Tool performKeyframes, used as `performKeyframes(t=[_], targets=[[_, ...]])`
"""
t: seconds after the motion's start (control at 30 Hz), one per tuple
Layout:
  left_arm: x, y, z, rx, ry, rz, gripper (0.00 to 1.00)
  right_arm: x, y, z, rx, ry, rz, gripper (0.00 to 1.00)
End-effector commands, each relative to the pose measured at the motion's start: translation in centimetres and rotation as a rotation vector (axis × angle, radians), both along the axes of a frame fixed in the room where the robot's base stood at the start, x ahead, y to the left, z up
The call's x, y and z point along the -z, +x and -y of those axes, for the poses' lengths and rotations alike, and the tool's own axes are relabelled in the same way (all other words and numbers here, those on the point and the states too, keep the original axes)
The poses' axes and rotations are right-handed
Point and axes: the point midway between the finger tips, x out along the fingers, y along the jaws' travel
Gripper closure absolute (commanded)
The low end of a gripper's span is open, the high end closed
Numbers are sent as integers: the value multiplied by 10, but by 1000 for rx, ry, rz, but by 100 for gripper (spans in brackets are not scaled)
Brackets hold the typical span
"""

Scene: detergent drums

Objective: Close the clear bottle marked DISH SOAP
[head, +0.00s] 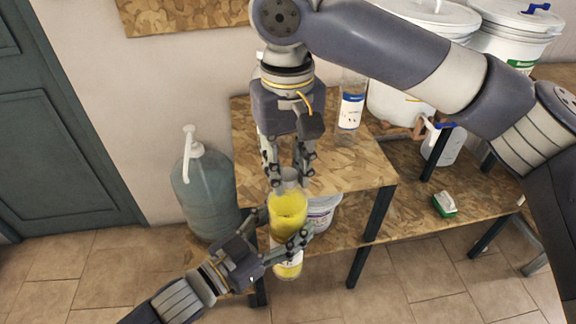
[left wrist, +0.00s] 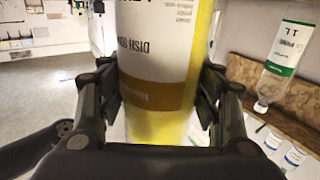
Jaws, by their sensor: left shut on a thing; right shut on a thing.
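The clear bottle marked DISH SOAP (head: 288,206) holds yellow liquid and stands nearly upright in the air in front of the table. My left gripper (head: 287,240) is shut around its lower body. The left wrist view shows the bottle (left wrist: 165,50) between both fingers, with the picture upside down and its label legible. My right gripper (head: 290,178) comes from above with its fingertips shut on a small greyish cap at the bottle's top. The fingers hide most of the cap, so I cannot tell how it sits on the neck.
A large bluish jug with a pump (head: 205,190) stands left of the wooden table (head: 345,175). A blue-labelled bottle (head: 351,108) stands on the table. White drums (head: 510,45) are at the back right. A green-and-white brush (head: 445,204) lies on the lower shelf. A white tub (head: 322,213) is behind the bottle.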

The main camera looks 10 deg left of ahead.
Motion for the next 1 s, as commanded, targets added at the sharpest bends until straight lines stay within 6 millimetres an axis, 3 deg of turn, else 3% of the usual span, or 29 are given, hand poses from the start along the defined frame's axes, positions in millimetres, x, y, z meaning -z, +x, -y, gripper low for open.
performKeyframes(t=[0.2, 0.33, 0.37, 0.43, 0.47, 0.83, 1.0], targets=[[-5, -3, 3, 9, -2, 17, 100, -1, 3, -2, 295, 7, 6, 100], [-5, -3, 3, 10, -2, 17, 100, -2, 3, -1, 287, 7, 8, 100], [-5, -3, 3, 10, -2, 17, 100, -2, 3, -1, 286, 7, 9, 70], [-5, -3, 3, 9, -3, 16, 100, -2, 3, -1, 285, 6, 8, 54], [-5, -3, 3, 9, -3, 16, 100, -1, 3, -1, 285, 6, 7, 51], [-5, -1, 2, 5, -5, 13, 100, -4, 2, 0, 281, 1, 5, 51], [-6, -1, 1, 4, -5, 13, 100, -26, 2, -1, 281, 3, 5, 51]])
